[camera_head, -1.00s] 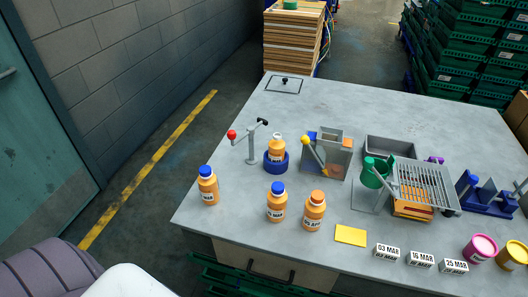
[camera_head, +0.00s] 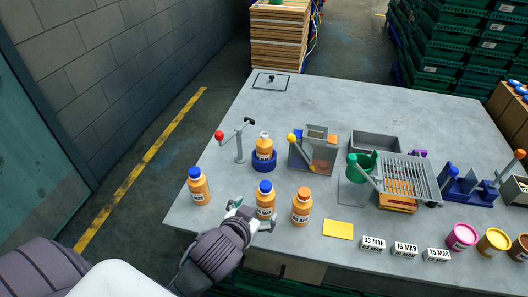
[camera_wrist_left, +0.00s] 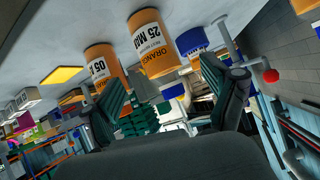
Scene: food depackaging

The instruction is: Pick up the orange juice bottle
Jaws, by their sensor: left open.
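Several orange juice bottles stand upright near the table's front left. The middle bottle with a blue cap (camera_head: 265,200) has my left gripper (camera_head: 254,215) right at its near side. The gripper is open, its fingers apart toward that bottle; I cannot tell whether they touch it. In the left wrist view the picture is upside down, and a bottle labelled "ORANGE 25 MAR" (camera_wrist_left: 152,42) lies ahead between the open fingers (camera_wrist_left: 165,98). An orange-capped bottle (camera_head: 302,207) stands close on its right, and another blue-capped bottle (camera_head: 199,187) farther left. My right gripper is not in view.
An uncapped bottle (camera_head: 264,146) sits in a blue ring holder (camera_head: 264,164) behind, beside a red-knobbed lever stand (camera_head: 239,146). A yellow card (camera_head: 338,229) and date blocks (camera_head: 373,243) lie right. A grey station (camera_head: 313,155) stands behind.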

